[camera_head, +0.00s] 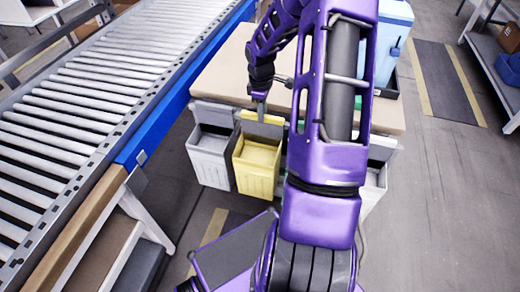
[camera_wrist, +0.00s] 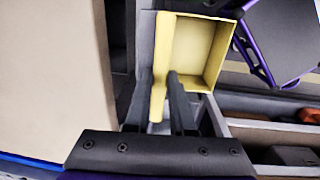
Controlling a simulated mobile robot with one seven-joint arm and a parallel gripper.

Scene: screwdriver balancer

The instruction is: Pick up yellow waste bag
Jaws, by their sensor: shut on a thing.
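The yellow waste bag (camera_head: 255,170) looks like an open-topped yellow bin, hanging upright at the front of the beige table in the head view. In the wrist view the yellow waste bag (camera_wrist: 190,50) shows its open top and inside. My gripper (camera_head: 262,114) reaches down to its back rim. In the wrist view the two dark fingers of my gripper (camera_wrist: 160,88) stand either side of the yellow rim and are shut on it. I cannot tell whether the bag is lifted off its support.
A grey bin (camera_head: 208,160) is close on the left, and another pale bin (camera_head: 373,185) is partly hidden behind my arm on the right. The beige table (camera_head: 222,82) lies behind. A roller conveyor (camera_head: 90,100) with a blue side runs along the left.

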